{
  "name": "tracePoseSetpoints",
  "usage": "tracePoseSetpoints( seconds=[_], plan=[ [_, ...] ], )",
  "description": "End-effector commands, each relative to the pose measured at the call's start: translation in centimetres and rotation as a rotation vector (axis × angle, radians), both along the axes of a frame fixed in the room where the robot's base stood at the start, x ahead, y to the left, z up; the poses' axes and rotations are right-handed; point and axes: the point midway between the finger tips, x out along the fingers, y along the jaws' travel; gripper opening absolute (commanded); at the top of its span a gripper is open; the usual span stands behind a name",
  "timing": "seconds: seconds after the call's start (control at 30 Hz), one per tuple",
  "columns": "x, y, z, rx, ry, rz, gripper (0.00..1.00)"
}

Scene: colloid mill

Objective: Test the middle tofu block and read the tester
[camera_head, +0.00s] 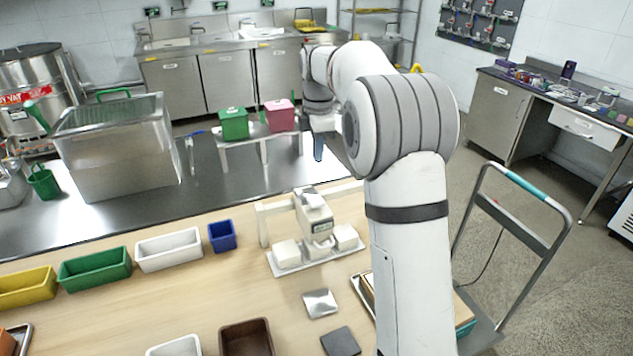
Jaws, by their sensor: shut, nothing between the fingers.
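The tester (314,208) is a white device with a small display (322,228), standing on the wooden table. The display's reading is too small to make out. A white tray (284,271) lies at its foot. One white tofu block (287,253) sits at the tray's left and another tofu block (346,237) at its right. The middle block is hard to tell from the tester's white body above it. My gripper (318,149) is shut and empty, pointing down behind and above the tester, apart from it.
Yellow (27,287), green (95,268), white (169,249) and blue (222,236) bins line the table's left. A metal plate (320,303) and dark square (340,342) lie in front of the tester. Green (234,123) and pink (280,115) boxes stand on a small bench behind.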

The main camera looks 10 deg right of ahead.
Motion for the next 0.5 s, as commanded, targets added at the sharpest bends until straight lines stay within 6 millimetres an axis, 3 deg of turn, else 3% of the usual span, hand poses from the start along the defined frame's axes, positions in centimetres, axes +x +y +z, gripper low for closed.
tracePoseSetpoints(
  seconds=[0.2, 0.5],
  plan=[
    [2.0, 0.0, 0.0, -0.001, 0.014, 0.120, 0.00],
    [2.1, -0.1, -0.1, -0.001, 0.014, 0.128, 0.00]
  ],
)
